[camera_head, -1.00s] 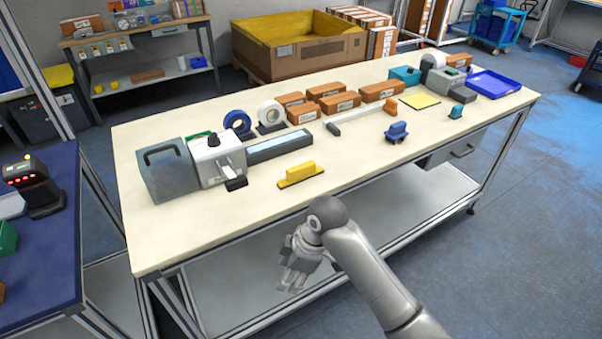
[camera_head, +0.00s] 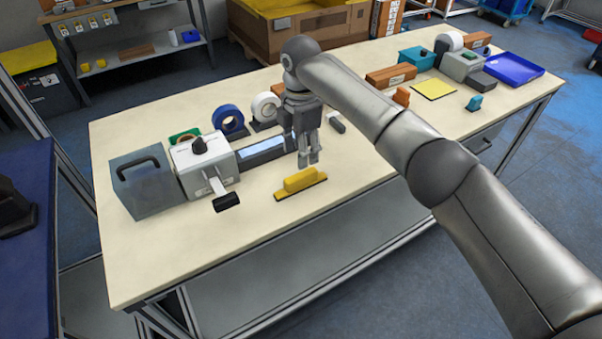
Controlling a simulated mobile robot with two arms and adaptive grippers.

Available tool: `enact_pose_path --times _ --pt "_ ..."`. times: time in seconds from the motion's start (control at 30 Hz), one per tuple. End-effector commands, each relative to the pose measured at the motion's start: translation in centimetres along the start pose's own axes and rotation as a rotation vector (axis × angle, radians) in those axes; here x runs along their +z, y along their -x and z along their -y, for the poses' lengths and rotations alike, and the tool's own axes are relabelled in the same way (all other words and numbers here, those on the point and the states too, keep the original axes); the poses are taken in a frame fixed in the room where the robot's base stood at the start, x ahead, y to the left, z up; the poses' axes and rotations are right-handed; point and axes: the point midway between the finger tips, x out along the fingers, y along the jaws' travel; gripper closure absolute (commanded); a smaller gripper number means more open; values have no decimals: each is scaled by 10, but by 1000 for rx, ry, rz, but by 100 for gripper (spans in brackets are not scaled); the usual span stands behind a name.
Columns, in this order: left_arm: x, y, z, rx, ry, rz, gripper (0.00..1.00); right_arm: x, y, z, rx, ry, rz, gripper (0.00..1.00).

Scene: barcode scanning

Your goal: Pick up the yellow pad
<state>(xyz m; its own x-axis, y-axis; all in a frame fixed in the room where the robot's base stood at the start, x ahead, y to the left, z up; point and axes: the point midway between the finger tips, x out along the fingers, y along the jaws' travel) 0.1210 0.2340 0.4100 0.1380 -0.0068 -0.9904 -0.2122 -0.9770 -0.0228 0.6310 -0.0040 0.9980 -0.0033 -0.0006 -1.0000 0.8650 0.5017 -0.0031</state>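A yellow pad (camera_head: 300,182) with a raised block-shaped handle and a thin dark-edged base lies near the table's front edge, left of centre. My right gripper (camera_head: 308,161) points down just behind and above it in the picture, its fingers a little apart with nothing between them. The gripper appears apart from the pad, though its exact height is hard to judge. A flat yellow square (camera_head: 434,88) also lies farther right on the table. My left gripper is out of view.
A grey machine (camera_head: 204,165) with a clear-sided box stands to the left. Blue (camera_head: 229,121) and white (camera_head: 264,107) tape rolls stand behind. An orange-brown box (camera_head: 391,76) and a blue tray (camera_head: 513,70) are farther right. The table's front left is clear.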

Motion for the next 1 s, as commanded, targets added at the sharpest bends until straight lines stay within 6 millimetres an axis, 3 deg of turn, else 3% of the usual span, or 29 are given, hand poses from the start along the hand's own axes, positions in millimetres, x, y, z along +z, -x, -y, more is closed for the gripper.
enact_pose_path --times 0.1,0.27,0.37,0.63,0.93,1.0 --pt "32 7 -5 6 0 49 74 0 -19 1 -3 -2 0 54" --pt "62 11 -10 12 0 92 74 0 -33 1 -1 -1 1 54" --pt "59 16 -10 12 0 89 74 0 -40 2 -1 -2 0 54" --pt "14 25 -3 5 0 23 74 -3 -79 5 -2 -2 -1 54" --pt "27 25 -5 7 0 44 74 -3 -86 5 1 -1 0 54" --pt "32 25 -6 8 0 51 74 -3 -86 5 1 -1 0 60"
